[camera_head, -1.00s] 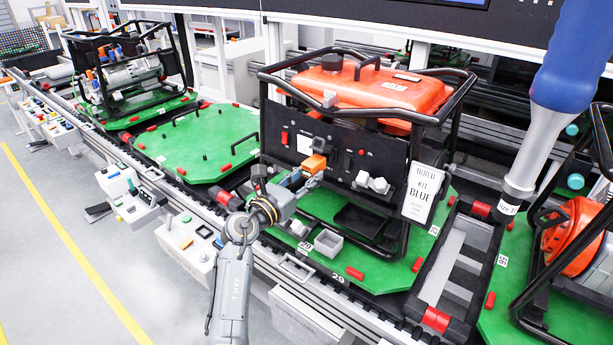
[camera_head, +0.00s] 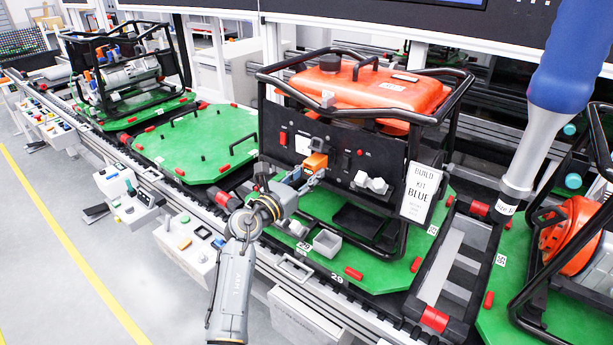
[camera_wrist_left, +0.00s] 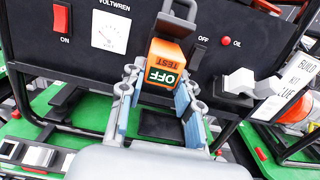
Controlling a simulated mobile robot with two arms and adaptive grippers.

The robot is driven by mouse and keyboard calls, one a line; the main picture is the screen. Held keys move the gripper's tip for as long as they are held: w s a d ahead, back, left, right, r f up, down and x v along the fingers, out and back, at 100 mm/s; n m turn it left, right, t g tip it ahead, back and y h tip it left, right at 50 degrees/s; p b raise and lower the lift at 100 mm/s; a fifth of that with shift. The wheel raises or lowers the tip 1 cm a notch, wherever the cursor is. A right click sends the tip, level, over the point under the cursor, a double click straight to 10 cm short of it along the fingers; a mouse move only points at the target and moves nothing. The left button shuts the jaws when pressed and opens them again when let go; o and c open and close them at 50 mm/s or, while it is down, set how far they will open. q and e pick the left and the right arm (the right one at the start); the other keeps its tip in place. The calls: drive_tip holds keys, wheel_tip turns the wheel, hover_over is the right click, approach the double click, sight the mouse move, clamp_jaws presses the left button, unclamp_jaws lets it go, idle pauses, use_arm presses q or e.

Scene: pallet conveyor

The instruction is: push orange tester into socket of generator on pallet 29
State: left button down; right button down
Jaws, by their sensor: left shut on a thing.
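The orange tester (camera_head: 316,161) is at the black front panel of the generator (camera_head: 372,95) on pallet 29 (camera_head: 385,275). The wrist view shows the tester (camera_wrist_left: 166,70), with OFF and TEST on its faces, between my two fingers. My left gripper (camera_head: 305,178) is shut on it, and the fingers also show in the wrist view (camera_wrist_left: 160,88). The tester is close against the panel, below a grey handle-like part (camera_wrist_left: 178,20). The socket is hidden behind the tester, so I cannot tell how far in it sits. My right gripper is out of view.
A black tube frame surrounds the generator. A BUILD KIT BLUE card (camera_head: 422,193) hangs at its right front. A grey box (camera_head: 327,243) stands on the pallet below the panel. An emptier green pallet (camera_head: 205,142) lies to the left, and another generator (camera_head: 572,235) to the right.

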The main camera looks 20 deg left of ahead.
use_arm(q)
drive_tip(key=shift+w+d, duration=0.1)
drive_tip(key=shift+w, duration=0.2)
drive_tip(key=c, duration=0.8)
unclamp_jaws()
drive_tip(key=shift+c, duration=0.2)
